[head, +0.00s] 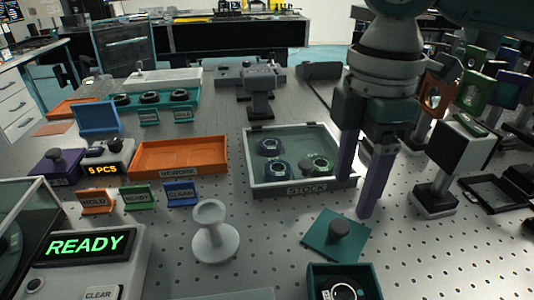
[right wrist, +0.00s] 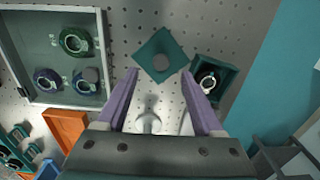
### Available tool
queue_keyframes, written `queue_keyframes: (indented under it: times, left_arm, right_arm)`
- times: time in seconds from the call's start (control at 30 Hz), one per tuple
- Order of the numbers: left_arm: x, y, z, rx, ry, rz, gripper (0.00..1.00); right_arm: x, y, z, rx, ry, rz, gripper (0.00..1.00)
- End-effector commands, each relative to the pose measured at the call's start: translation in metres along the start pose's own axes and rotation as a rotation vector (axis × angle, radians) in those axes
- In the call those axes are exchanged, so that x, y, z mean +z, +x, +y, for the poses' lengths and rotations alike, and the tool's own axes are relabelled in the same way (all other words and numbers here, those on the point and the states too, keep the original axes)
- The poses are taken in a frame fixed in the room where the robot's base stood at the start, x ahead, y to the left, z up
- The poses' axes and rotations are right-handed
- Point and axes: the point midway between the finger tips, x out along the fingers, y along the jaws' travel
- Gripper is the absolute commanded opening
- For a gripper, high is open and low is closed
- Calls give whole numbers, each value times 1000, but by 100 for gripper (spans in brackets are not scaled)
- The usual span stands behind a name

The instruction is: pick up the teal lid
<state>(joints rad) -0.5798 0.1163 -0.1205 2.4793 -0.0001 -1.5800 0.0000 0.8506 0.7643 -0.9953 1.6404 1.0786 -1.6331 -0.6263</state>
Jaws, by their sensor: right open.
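The teal lid (head: 337,250) is a square plate with a dark round knob, lying flat on the perforated table. In the right wrist view the teal lid (right wrist: 150,47) lies just beyond the fingertips, about centred between them. My right gripper (head: 357,195) is open and empty, its purple fingers pointing down above the table, apart from the lid. In the right wrist view both fingers of the right gripper (right wrist: 160,73) show, spread apart. An open teal box (head: 315,270) with a dark ringed part inside stands in front of the lid. My left gripper is not in view.
A STOCK tray (head: 308,189) with several ringed parts lies left of the right gripper. A white pedestal (head: 214,240) stands left of the lid. A black-and-white block on a stand (head: 462,150) stands to the right. An orange REWORK tray (head: 180,156) lies farther left.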

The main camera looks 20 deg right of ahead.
Motion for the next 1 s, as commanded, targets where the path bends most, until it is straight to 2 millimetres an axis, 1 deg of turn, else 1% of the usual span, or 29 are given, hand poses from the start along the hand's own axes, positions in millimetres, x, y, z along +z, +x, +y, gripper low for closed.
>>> queue_keyframes:
  times: [0.03,0.17,0.23,0.4,0.5,0.6,0.77,0.87,1.0]
  left_arm:
    - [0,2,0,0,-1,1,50]
    - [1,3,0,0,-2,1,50]
    - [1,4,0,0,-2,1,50]
    - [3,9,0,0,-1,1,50]
    - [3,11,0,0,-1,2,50]
    - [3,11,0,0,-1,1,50]
    - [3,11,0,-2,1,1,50]
    - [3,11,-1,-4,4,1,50]
    - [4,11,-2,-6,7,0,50]
  right_arm:
    - [0,8,0,-1,0,0,69]
    - [-1,18,0,1,0,1,69]
    - [-2,26,-1,-1,-1,0,69]
    - [-6,54,-4,-1,0,-1,69]
    - [-6,65,-3,2,0,0,69]
    - [-6,68,-3,4,-1,0,69]
    - [-6,68,-3,4,-1,1,69]
    - [-6,67,-3,4,-1,1,60]
    - [-6,67,-3,4,-1,1,44]
